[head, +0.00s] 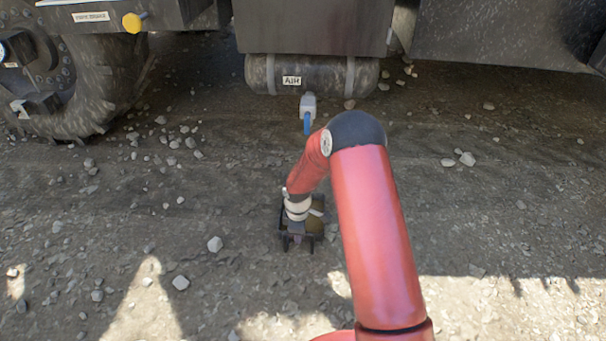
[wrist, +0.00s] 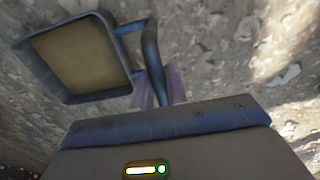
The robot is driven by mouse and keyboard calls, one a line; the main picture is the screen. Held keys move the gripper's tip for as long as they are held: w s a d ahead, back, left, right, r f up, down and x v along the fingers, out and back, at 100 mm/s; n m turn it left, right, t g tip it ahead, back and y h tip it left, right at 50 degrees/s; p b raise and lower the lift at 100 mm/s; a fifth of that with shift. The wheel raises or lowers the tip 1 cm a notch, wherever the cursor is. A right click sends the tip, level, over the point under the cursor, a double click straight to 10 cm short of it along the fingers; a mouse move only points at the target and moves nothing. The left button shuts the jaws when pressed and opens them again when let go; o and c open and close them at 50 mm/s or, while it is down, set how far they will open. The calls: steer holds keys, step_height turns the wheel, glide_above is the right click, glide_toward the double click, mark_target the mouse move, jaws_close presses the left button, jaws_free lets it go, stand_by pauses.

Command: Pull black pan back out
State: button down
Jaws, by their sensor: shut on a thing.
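The black pan (head: 317,228) is a small square dark tray low over the gravel in the middle of the head view, clear of the tank. In the wrist view the pan (wrist: 40,68) shows at upper left with a flat brownish inside and a dark bar handle (wrist: 150,45) on its right side. My gripper (wrist: 163,88) is shut on the handle. I cannot tell whether the pan touches the ground.
A dark air tank (head: 330,75) marked AIR hangs under the vehicle, with a drain valve (head: 307,108) with a blue lever below it. A big muddy wheel (head: 85,80) stands at left. Open gravel with loose stones lies in front.

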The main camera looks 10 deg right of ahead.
steer(key=shift+s, duration=0.25)
steer(key=c, duration=1.3)
jaws_free()
steer(key=shift+c, duration=0.2)
steer(key=shift+o, duration=0.3)
steer(key=o, duration=0.4)
steer(key=shift+c, duration=0.2)
steer(key=shift+r, duration=0.1)
steer(key=shift+r+p, duration=3.3)
steer(key=shift+r, duration=1.65)
